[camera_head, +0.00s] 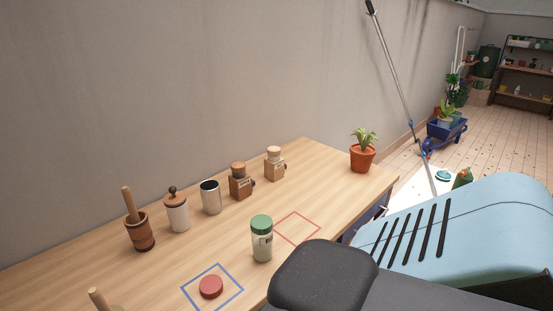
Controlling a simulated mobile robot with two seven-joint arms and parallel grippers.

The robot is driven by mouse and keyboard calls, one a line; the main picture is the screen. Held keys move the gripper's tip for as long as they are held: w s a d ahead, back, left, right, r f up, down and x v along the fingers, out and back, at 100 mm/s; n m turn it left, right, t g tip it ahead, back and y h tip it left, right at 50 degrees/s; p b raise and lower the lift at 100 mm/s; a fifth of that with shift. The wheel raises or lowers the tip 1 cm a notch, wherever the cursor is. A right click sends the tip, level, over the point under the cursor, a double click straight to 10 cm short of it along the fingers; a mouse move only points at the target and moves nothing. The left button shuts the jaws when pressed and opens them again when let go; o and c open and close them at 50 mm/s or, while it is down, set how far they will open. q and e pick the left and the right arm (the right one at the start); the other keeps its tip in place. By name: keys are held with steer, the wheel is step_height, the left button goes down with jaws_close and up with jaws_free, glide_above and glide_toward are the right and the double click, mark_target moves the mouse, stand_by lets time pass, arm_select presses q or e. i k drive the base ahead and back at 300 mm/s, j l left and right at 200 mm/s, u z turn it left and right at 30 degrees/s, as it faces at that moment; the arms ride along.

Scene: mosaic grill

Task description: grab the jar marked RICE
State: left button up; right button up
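A clear jar with a green lid (262,240) stands upright on the wooden counter (150,275), between the blue and red outlined squares. It has pale contents and a small light label. The label's writing is too small to read, so I cannot confirm that it says RICE. A white canister with a brown knobbed lid (177,212) stands further back by the wall, with no readable marking. Neither of my grippers is in view.
A mortar with pestle (140,232), a metal cup (210,197), two wooden grinders (241,182) (275,164) and a potted plant (363,151) line the back. A red disc (211,287) lies in the blue square. The red square (298,228) is empty. A light-blue slotted shape (470,235) blocks the lower right.

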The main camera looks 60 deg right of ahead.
mark_target(262, 245)
steer(key=z, duration=1.6)
